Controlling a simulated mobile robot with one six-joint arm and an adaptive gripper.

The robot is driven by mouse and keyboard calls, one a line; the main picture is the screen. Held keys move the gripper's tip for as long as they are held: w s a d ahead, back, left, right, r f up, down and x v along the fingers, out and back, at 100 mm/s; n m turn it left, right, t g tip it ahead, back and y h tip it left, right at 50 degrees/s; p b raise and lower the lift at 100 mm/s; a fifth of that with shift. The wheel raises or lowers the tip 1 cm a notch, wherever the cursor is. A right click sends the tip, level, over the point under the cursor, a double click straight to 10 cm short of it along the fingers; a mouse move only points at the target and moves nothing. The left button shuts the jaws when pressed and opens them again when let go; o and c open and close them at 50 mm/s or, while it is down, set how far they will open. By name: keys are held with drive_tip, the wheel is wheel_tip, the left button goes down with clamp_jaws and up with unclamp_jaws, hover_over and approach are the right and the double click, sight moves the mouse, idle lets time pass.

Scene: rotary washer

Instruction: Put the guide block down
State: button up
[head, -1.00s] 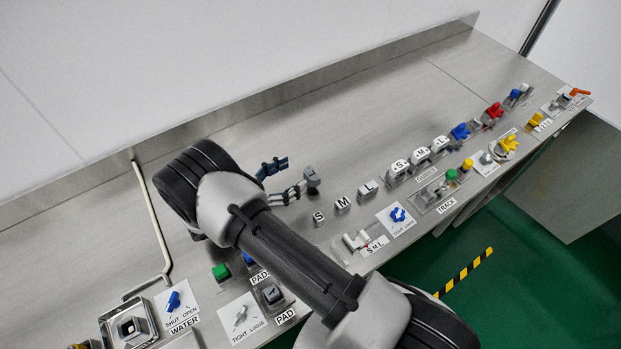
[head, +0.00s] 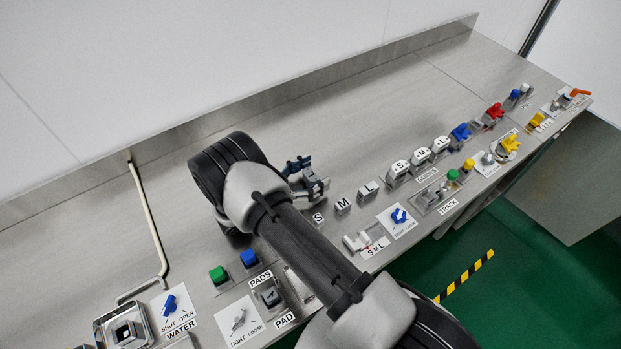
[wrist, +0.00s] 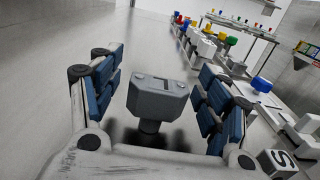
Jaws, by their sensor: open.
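A grey block on a short stem (wrist: 157,100), which I take to be the guide block, stands upright over its dark shadow in the wrist view. My gripper (wrist: 162,64) is open, with one blue-padded finger on each side of the block. A gap shows between the block and both fingers. In the head view my gripper (head: 309,178) is low over the bench, left of the small S, M and L blocks. There the fingers mostly hide the grey block. Its foot is in shadow, so its contact with the bench is not clear.
The small S block (head: 319,217) is close beside my gripper, with the M block (head: 343,205) and L block (head: 368,190) further right. White lettered blocks (head: 420,156) stand behind the GUIDES label. The bench (head: 330,115) behind my gripper is clear.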

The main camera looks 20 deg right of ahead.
sight(312, 174)
drive_tip(key=shift+c, duration=0.4)
drive_tip(key=c, duration=1.2)
drive_tip(key=shift+r, duration=0.15)
wheel_tip(312, 174, up, 20)
drive_tip(key=p, duration=0.5)
drive_tip(key=s+a+f+n+t+y+b, duration=0.1)
drive_tip(key=s+f+n+t+y+b, duration=0.2)
drive_tip(key=f+n+t+y, duration=0.3)
drive_tip(key=s+n+t+y, duration=0.1)
drive_tip(key=n+t+y, duration=0.1)
drive_tip(key=t, duration=0.2)
drive_tip(key=shift+s+n+y, duration=0.25)
drive_tip(key=shift+n+y, duration=0.05)
drive_tip(key=shift+y, duration=0.1)
